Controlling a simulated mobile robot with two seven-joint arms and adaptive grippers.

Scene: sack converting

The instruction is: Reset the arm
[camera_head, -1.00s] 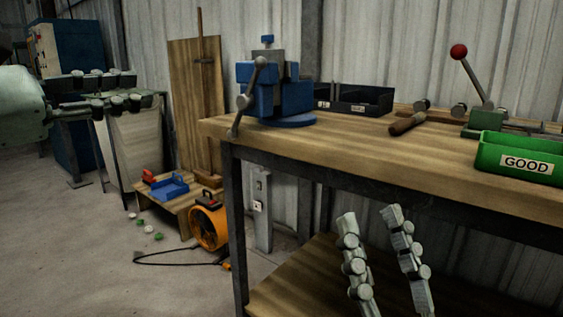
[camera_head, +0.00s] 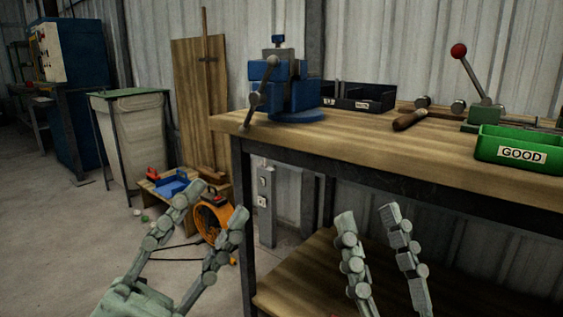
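Most of both arms is outside the picture.
The wooden workbench (camera_head: 340,143) carries a blue vise (camera_head: 290,95), dark bins (camera_head: 358,97), a lever tool (camera_head: 475,75) and a green GOOD bin (camera_head: 519,148). Open floor lies at left.

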